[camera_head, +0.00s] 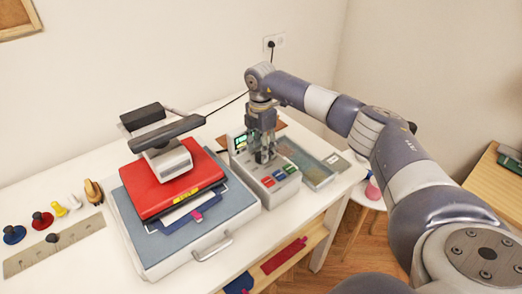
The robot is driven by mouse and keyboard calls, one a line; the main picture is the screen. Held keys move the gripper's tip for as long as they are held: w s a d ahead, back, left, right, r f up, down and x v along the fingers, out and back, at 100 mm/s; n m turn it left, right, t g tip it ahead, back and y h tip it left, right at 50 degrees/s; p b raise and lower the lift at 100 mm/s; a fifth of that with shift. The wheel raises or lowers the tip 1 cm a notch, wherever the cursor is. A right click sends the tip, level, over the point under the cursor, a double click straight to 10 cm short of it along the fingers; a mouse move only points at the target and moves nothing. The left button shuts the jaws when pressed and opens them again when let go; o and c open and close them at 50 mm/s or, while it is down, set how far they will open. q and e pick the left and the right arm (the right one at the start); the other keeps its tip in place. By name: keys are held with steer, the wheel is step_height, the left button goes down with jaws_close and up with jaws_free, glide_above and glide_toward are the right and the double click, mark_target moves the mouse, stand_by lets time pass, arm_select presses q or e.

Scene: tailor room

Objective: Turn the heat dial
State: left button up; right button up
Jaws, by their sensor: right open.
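The light grey control box (248,166) stands on the white table, right of the heat press. Whether the fingertips touch anything there, I cannot tell. My left gripper is not in view.
The heat press (168,160) with a red plate (170,190) stands left of the box. A shallow tray (318,174) lies close on the box's right. Several coloured knobs (42,220) and a ruler strip (55,246) are at the far left. A wall socket (273,41) is behind.

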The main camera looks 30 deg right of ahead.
step_height(320, 180, up, 10)
steer(key=shift+r, duration=0.25)
steer(key=shift+d, duration=0.1)
stand_by(0.5)
